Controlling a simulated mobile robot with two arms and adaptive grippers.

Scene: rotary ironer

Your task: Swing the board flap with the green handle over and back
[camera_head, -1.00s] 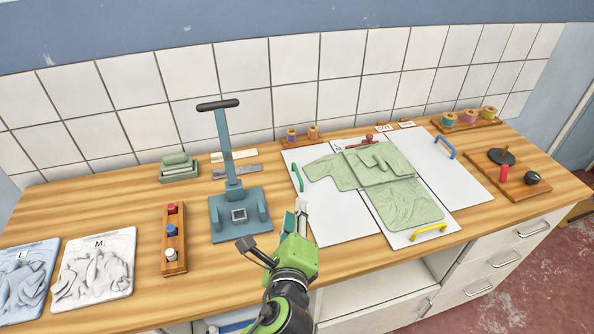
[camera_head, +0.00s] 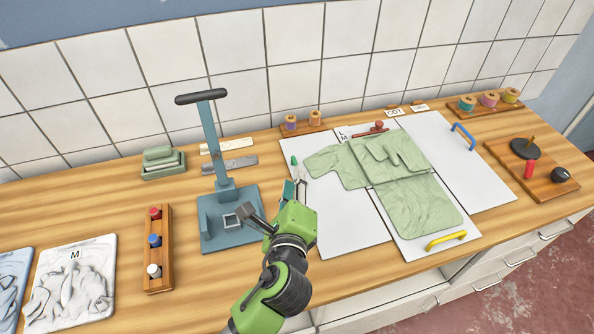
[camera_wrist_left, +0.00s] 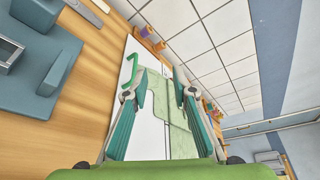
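The white left board flap (camera_head: 345,228) lies flat on the table, with a green shirt (camera_head: 410,185) spread over it and the middle board. The green handle (camera_head: 294,161) stands at the flap's left edge, partly hidden by my left gripper in the head view. My left gripper (camera_head: 296,186) is over that edge, close to the handle, its fingers apart and empty. In the left wrist view the green handle (camera_wrist_left: 132,60) shows just beyond the tip of the left-hand finger, not between the fingers (camera_wrist_left: 165,88). Whether they touch I cannot tell. My right gripper is out of view.
A blue press stand (camera_head: 232,222) with a tall lever is left of the flap. A yellow handle (camera_head: 446,240) and a blue handle (camera_head: 463,135) sit on the other boards. Spools (camera_head: 315,118) stand behind. A wooden board (camera_head: 530,170) with knobs lies right.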

